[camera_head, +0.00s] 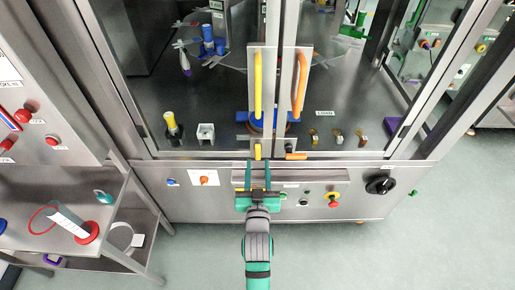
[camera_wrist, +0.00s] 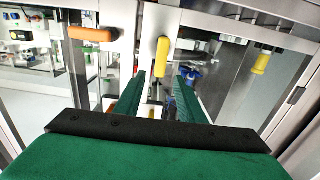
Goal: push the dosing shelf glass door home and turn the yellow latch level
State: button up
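The glass door with the yellow handle (camera_head: 258,85) is on the left of the cabinet front in the head view. I cannot tell whether it is fully flush. The yellow latch (camera_head: 258,151) at its lower edge stands upright; it also points upright in the wrist view (camera_wrist: 162,60). My gripper (camera_head: 258,163) is open and empty, its two fingers pointing at the cabinet just below the yellow latch. In the wrist view the green fingers (camera_wrist: 160,85) are spread either side of the latch's line, with no clear contact.
The neighbouring door has an orange handle (camera_head: 300,85) and a level orange latch (camera_head: 296,156). Below is a control panel with a red knob (camera_head: 333,199) and a black rotary switch (camera_head: 380,185). A side shelf (camera_head: 85,190) stands at left. The floor at right is clear.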

aim_at(258, 150)
jog(key=w, duration=0.8)
jog(key=shift+w, duration=0.2)
grip_shut()
